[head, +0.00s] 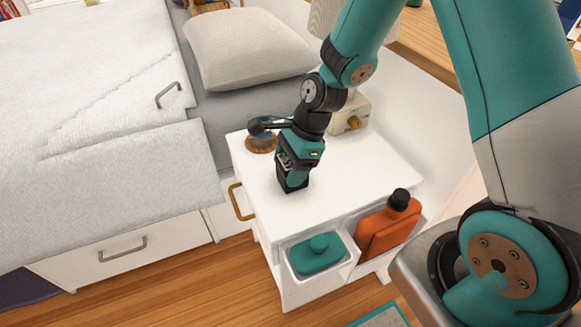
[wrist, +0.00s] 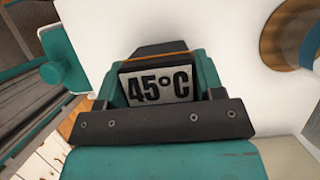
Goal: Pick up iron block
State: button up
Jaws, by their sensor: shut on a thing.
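The iron block (head: 291,184) appears as a small dark block at the end of my gripper (head: 292,170), over the white nightstand top (head: 365,165). In the wrist view, a dark block with a pale "45°C" label (wrist: 160,86) sits between the teal sides of my gripper. My gripper is shut on it and points down. The gripper hides much of the block, and I cannot tell whether its underside touches the nightstand top.
A round brown-based item (head: 262,144) stands behind my gripper, and a lamp base (head: 352,115) is at the back. The bed (head: 90,130) is left. The nightstand's right side is clear.

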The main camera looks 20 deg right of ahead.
notch_tip(320, 180, up, 20)
jog(key=p, duration=0.5)
jog(key=shift+f, duration=0.2)
